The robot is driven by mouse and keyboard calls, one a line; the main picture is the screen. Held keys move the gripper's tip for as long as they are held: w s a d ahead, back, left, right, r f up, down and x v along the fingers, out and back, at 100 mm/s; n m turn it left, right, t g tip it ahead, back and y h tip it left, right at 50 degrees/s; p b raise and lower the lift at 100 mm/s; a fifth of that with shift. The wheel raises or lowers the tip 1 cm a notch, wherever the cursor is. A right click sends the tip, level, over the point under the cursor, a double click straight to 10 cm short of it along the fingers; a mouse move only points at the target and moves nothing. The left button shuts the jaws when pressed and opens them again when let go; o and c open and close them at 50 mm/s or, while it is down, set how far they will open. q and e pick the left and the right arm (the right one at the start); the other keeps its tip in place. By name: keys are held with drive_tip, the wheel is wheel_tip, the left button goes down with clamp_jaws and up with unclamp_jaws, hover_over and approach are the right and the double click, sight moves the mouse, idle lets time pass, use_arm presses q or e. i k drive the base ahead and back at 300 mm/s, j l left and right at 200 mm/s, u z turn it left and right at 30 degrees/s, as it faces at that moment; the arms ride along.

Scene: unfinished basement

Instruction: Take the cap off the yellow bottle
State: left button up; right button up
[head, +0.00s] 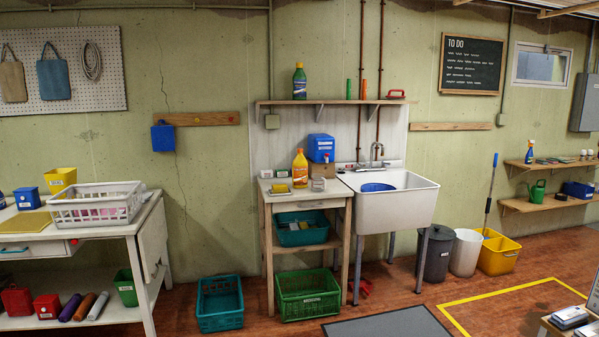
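The yellow bottle (300,169) stands upright on the small wooden table left of the sink. It has an orange-yellow body with a pale label and a darker cap (299,151) on its top. Neither of my grippers shows in the head view, so I cannot see what state they are in.
The small table (308,201) also bears a blue container (321,147), a yellow sponge-like block and small boxes. A white sink (409,207) adjoins it on the right. A green crate (307,297) and a teal crate (219,305) sit low near it. Grey mat (386,324) in front.

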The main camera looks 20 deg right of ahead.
sight(300, 166)
drive_tip(key=i+z, duration=0.25)
drive_tip(key=i, duration=0.25)
drive_tip(key=i+j+z, duration=0.25)
drive_tip(key=i, duration=0.2)
drive_tip(key=i+l+z, duration=0.15)
drive_tip(key=i+z, duration=0.9)
drive_tip(key=z, duration=0.15)
drive_tip(key=i+z, duration=0.3)
drive_tip(key=i, duration=0.7)
drive_tip(key=i+u, duration=0.35)
drive_tip(key=i+l+u, duration=0.3)
drive_tip(key=i+u, duration=0.25)
drive_tip(key=u, duration=0.15)
drive_tip(key=i+l+u, duration=0.15)
drive_tip(key=u, duration=0.2)
drive_tip(key=i+l+u, duration=0.2)
drive_tip(key=u, duration=0.2)
drive_tip(key=i+l+u, duration=0.2)
drive_tip(key=u, duration=0.2)
drive_tip(key=i+l+u, duration=0.35)
drive_tip(key=l+u, duration=0.15)
drive_tip(key=i+l+u, duration=0.1)
drive_tip(key=l+u, duration=0.15)
drive_tip(key=l, duration=0.1)
